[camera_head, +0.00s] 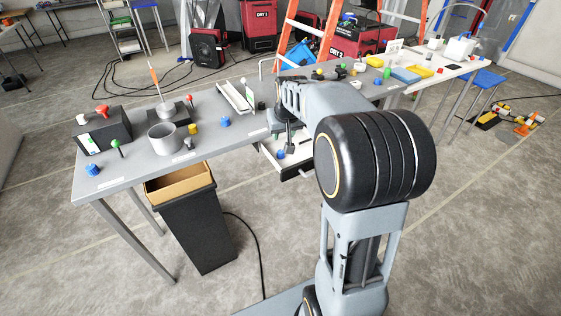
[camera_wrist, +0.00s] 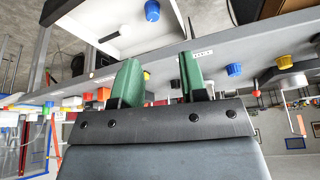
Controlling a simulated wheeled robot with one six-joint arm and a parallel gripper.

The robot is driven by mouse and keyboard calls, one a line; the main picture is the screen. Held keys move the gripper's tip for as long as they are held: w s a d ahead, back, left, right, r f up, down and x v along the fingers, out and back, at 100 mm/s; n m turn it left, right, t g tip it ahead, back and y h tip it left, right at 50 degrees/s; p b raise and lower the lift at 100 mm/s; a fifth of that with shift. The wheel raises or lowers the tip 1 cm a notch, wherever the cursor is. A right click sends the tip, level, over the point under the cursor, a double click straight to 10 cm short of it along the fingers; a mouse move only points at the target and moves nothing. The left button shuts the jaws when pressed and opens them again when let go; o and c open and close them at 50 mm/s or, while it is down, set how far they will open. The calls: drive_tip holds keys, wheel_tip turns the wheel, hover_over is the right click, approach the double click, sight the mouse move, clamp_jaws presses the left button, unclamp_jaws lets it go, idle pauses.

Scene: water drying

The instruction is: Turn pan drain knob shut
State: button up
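A blue knob (camera_head: 281,154) sits in a white pan or drawer (camera_head: 303,167) that projects below the table's front edge. In the wrist view a blue knob (camera_wrist: 152,10) is in a white tray-like pan (camera_wrist: 125,35), beyond my fingers. Another blue knob (camera_head: 225,121) stands on the tabletop. I cannot tell from a readable label which is the pan drain knob. My gripper (camera_wrist: 160,75) has two green fingers standing apart with nothing between them. In the head view my arm partly hides the gripper and the pan, near the table edge.
The grey table (camera_head: 135,178) holds a black box with a red knob (camera_head: 103,111), a metal pot (camera_head: 163,138), a yellow knob (camera_head: 193,129) and a white tray (camera_head: 236,97). A black bin (camera_head: 195,225) stands below its front edge. An orange ladder (camera_head: 289,35) stands behind.

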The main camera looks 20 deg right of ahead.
sight(281, 151)
drive_tip(key=x, duration=0.5)
drive_tip(key=w+d+b+x, duration=0.1)
drive_tip(key=x, duration=0.5)
drive_tip(key=d+b+x, duration=0.1)
drive_tip(key=x, duration=0.5)
drive_tip(key=shift+w+r, duration=0.25)
drive_tip(key=shift+w, duration=0.05)
drive_tip(key=shift+c, duration=0.3)
drive_tip(key=c, duration=0.6)
